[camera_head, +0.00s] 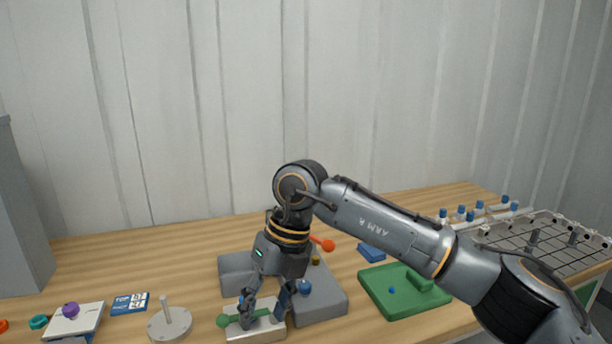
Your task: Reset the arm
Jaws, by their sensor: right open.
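My right arm (385,222) comes in from the lower right and bends down at its wrist over the middle of the table. My right gripper (262,306) points down at a pale block (234,334) that bears a green-ended piece (223,321). Its fingers are apart, one on each side of the block's top; I cannot tell whether they touch it. The fingers hide part of the block and of the green-ended piece. My left gripper does not show.
Grey blocks (325,300) with blue and orange knobs stand behind the gripper. A green tray (385,309) lies to the right, a grey rack (555,247) at the far right. A round grey base with a post (168,325) stands left. Bare wood lies at the back left.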

